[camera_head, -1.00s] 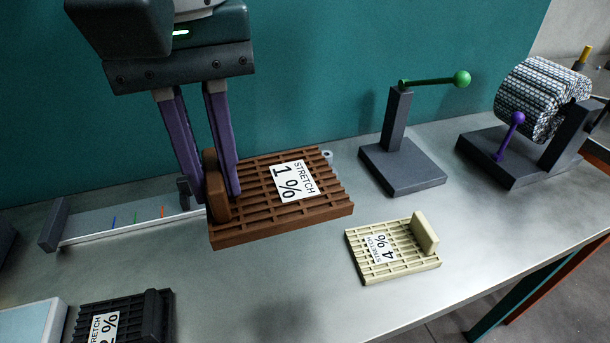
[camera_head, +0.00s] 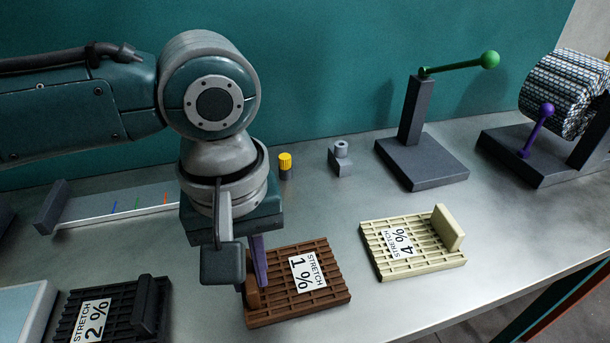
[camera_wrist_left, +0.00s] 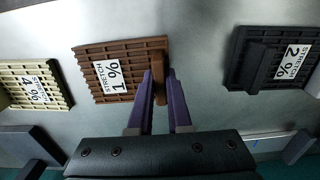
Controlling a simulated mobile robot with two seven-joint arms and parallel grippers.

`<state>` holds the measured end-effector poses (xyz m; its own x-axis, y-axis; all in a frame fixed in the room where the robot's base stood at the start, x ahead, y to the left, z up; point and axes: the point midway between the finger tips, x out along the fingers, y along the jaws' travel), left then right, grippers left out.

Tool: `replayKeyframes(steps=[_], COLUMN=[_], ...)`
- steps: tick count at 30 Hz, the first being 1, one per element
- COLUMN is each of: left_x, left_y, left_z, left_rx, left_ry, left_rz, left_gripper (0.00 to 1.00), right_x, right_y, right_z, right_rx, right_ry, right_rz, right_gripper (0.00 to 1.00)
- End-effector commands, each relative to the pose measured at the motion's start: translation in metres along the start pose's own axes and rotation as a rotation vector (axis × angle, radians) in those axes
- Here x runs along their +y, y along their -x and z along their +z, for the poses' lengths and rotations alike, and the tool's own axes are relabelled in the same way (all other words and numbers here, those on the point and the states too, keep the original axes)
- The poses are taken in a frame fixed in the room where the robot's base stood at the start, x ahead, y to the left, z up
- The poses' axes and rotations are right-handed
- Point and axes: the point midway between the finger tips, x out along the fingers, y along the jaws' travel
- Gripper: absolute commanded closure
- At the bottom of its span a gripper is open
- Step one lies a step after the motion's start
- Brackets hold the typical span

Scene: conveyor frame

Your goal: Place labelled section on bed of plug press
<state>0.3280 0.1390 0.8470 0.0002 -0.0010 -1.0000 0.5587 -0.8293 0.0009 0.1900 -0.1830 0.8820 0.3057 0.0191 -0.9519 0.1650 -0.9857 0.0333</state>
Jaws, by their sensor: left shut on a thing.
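My left gripper (camera_head: 254,285) is shut on the upright tab of the brown slatted section labelled "STRETCH 1 %" (camera_head: 318,288). The wrist view shows both purple fingers (camera_wrist_left: 158,82) around the tab at the edge of the brown section (camera_wrist_left: 125,48). The section lies level, low over the table or on it; I cannot tell whether it touches. A grey stand with a flat base (camera_head: 425,165) and a green-knobbed lever (camera_head: 460,66) stands behind to the right; its base is bare. I cannot tell if this is the plug press. My right gripper is not in view.
A cream "4 %" section (camera_head: 450,228) lies to the right, and a black "2 %" section (camera_head: 145,305) to the left. A yellow-capped piece (camera_head: 285,165) and a small grey block (camera_head: 341,160) stand behind. A patterned roll (camera_head: 565,92) is at far right.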

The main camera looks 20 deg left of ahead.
Motion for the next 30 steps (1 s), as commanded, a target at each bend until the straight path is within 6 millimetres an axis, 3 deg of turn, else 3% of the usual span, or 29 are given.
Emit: replayKeyframes(steps=[8,9,17,26,30], left_x=[0.0,0.0,0.0,0.0,0.001], left_y=[-0.001,-0.002,-0.002,0.002,0.023], left_z=[0.0,0.0,0.0,-0.001,-0.001], left_rx=[-0.001,0.0,0.0,0.001,0.001], left_ry=[0.001,0.002,0.001,0.0,0.001], left_rz=[0.0,-0.001,-0.001,0.0,0.002], left_gripper=[1.0,0.82,0.53,0.53,0.53], right_x=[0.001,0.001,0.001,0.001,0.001], right_y=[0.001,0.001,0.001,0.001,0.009], right_z=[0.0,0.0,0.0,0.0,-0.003], right_rx=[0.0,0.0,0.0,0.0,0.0], right_ry=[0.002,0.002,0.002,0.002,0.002], right_rz=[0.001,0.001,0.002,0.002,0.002], right_gripper=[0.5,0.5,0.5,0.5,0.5])
